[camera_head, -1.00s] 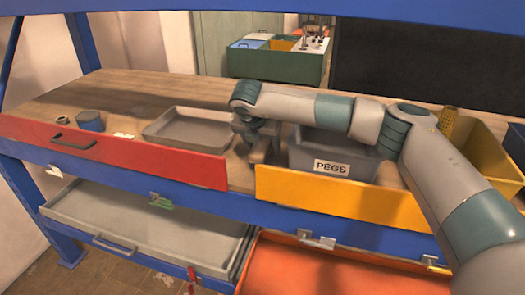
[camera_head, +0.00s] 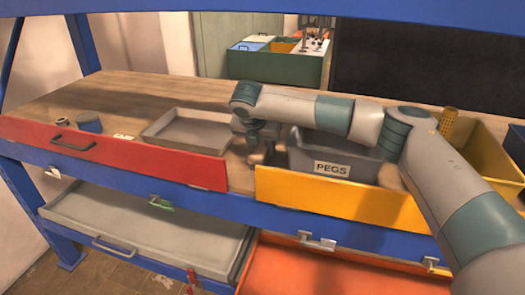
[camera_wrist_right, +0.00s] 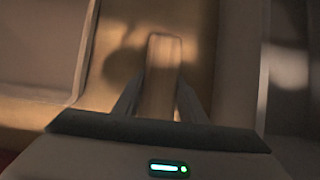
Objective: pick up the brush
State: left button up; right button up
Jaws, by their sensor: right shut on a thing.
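My right gripper (camera_head: 262,152) is between the grey tray and the grey PEGS bin, low over the wooden bench top. In the right wrist view its fingers (camera_wrist_right: 160,100) are shut on a tan, wood-like piece, which looks like the handle of the brush (camera_wrist_right: 162,75). The piece stands out beyond the fingertips and casts a shadow on the wood. Bristles cannot be made out, and in the head view the brush is hidden or too small to tell. My left gripper is not in view.
The grey tray (camera_head: 158,142) is left of the gripper, and the PEGS bin (camera_head: 306,160) is close on its right. A yellow bin (camera_head: 485,148) stands farther right. Red (camera_head: 190,164) and yellow (camera_head: 300,192) front panels edge the bench. A blue beam (camera_head: 300,14) crosses above.

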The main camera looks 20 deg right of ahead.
aim_at(263, 144)
jog(key=shift+r, duration=0.1)
jog(key=shift+r+p, duration=0.35)
jog(key=shift+p, duration=0.7)
jog(key=shift+r+b, duration=0.15)
jog(key=shift+b, duration=0.5)
notch_tip(263, 144, up, 9)
jog(key=b, duration=0.4)
jog(key=shift+r, duration=0.2)
jog(key=o, duration=0.6)
jog(key=shift+c, duration=0.2)
jog(key=c, duration=0.4)
